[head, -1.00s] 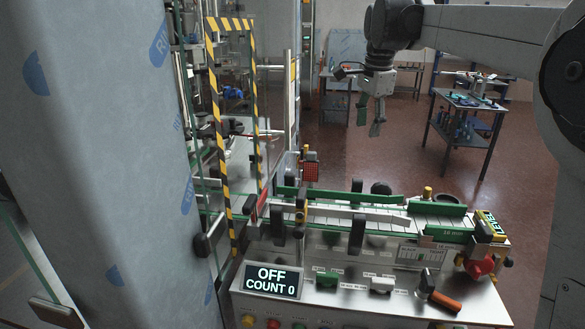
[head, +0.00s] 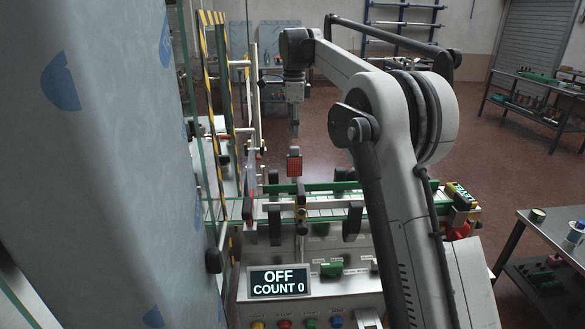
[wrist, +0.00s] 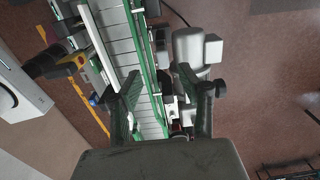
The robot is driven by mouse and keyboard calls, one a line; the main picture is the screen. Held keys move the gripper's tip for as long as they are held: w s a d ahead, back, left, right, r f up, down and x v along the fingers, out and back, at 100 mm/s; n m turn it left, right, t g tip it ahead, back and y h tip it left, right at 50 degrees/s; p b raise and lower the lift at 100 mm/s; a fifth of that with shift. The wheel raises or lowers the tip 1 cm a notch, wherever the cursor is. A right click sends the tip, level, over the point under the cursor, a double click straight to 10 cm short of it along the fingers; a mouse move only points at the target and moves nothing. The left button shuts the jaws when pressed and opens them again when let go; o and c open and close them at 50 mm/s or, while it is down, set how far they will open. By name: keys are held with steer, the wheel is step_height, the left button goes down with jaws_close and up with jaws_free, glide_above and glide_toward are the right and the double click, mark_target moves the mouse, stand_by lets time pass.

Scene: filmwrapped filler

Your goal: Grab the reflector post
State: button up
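The reflector post shows its red rectangular reflector (head: 294,165) in the head view, upright at the far side of the conveyor. My gripper (head: 294,130) hangs pointing down just above the reflector in that view. Whether it touches the reflector cannot be told. In the wrist view my gripper (wrist: 162,95) has its two dark fingers wide apart, with nothing clearly held between them. A small dark red patch (wrist: 177,127) near the gripper's base there may be the reflector post; most of it is hidden.
The conveyor (head: 325,208) with green side rails and black brackets runs below my gripper. A film-wrapped column (head: 110,130) fills the left. A control panel with a display (head: 279,282) stands in front. A side table (head: 555,225) is at right.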

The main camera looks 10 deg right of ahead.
mark_target(294, 155)
step_height(294, 155, down, 5)
steer(key=shift+f, duration=0.15)
steer(key=shift+w+d+f+p, duration=0.1)
steer(key=shift+f+p, duration=0.25)
steer(key=shift+f, duration=1)
steer(key=shift+w+d+f+p, duration=0.1)
steer(key=shift+f+p, duration=0.25)
steer(key=shift+f, duration=0.95)
jaws_close()
